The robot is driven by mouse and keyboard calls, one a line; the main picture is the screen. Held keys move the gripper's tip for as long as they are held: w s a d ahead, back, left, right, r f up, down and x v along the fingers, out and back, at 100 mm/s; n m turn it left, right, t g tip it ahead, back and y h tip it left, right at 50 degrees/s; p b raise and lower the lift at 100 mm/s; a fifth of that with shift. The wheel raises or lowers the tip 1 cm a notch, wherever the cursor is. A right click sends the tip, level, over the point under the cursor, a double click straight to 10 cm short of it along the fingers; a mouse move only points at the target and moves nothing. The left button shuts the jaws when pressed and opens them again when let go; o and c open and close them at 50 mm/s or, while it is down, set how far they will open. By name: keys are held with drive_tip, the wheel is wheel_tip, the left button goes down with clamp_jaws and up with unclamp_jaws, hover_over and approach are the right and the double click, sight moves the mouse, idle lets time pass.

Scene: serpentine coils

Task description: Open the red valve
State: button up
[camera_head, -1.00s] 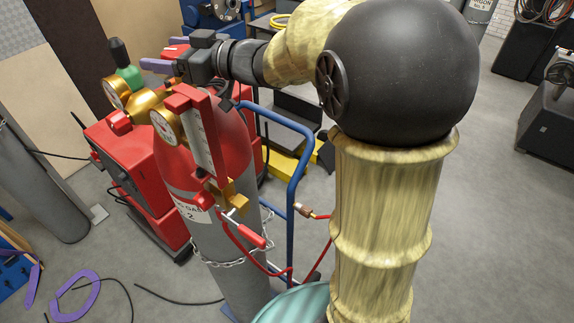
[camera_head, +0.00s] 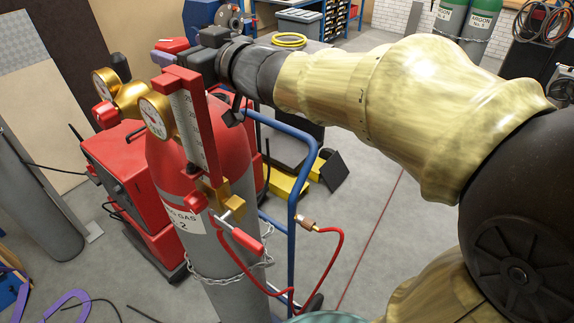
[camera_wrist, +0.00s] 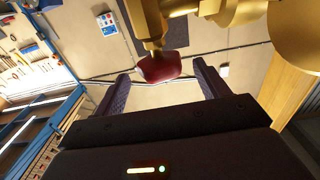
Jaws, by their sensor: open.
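A red knob (camera_wrist: 160,67) on a brass body (camera_wrist: 152,22) shows in the wrist view, in the gap between my open fingers. No contact with them can be made out. In the head view, my gripper (camera_head: 165,58) is above and behind the brass regulator (camera_head: 128,95) on the red-topped cylinder (camera_head: 222,135), its fingertips partly hidden. A red regulator knob (camera_head: 105,114) is at left, a small red knob (camera_head: 196,201) is under the flowmeter (camera_head: 187,120), and a red lever handle (camera_head: 248,240) is lower. I cannot tell which is the wrist view's knob.
A red machine (camera_head: 125,165) stands close behind the cylinder. A blue trolley frame (camera_head: 294,190) and a red hose (camera_head: 335,260) are at its right. A chain (camera_head: 225,277) wraps the cylinder. Floor at right (camera_head: 410,235) is clear.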

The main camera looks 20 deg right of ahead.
drive_tip(key=p+v, duration=0.5)
drive_tip(key=v, duration=0.3)
drive_tip(key=shift+s+d, duration=0.15)
drive_tip(key=shift+d, duration=0.05)
drive_tip(key=d+f+m+g+h+b, duration=0.1)
drive_tip(key=d+f+h, duration=0.4)
drive_tip(key=f, duration=0.7)
drive_tip(key=d+f+m+g+h+b, duration=0.1)
drive_tip(key=d+f+m+g+h, duration=0.3)
drive_tip(key=f, duration=0.8)
drive_tip(key=shift+d+f+m+h, duration=0.2)
drive_tip(key=shift+d+m+h, duration=0.4)
drive_tip(key=shift+d, duration=0.1)
